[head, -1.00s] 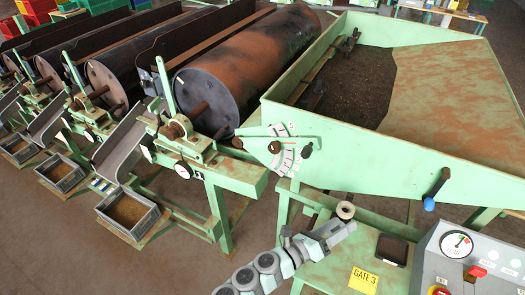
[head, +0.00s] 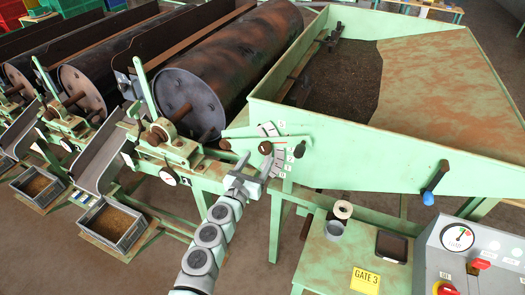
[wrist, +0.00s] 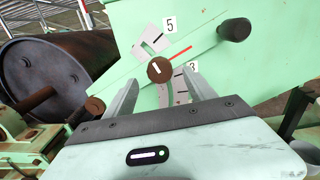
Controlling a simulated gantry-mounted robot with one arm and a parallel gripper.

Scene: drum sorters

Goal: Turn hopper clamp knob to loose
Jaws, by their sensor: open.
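The green hopper (head: 400,165) stands at the right, with a numbered white scale plate (head: 279,162) at its near left corner. A round brown knob (head: 265,147) sits by this scale; in the wrist view the knob (wrist: 160,69) shows a white line on its face, tilted. A thin red pointer (wrist: 180,52) runs up and right from beside it. A black knob (head: 299,150) sticks out to its right. My gripper (head: 251,168) is open and empty, just below and in front of the brown knob. In the wrist view the knob appears between the fingertips, with no visible contact.
A brown ball-ended handle (head: 225,144) is left of the knob. A rusty drum (head: 190,100) lies left of the hopper.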

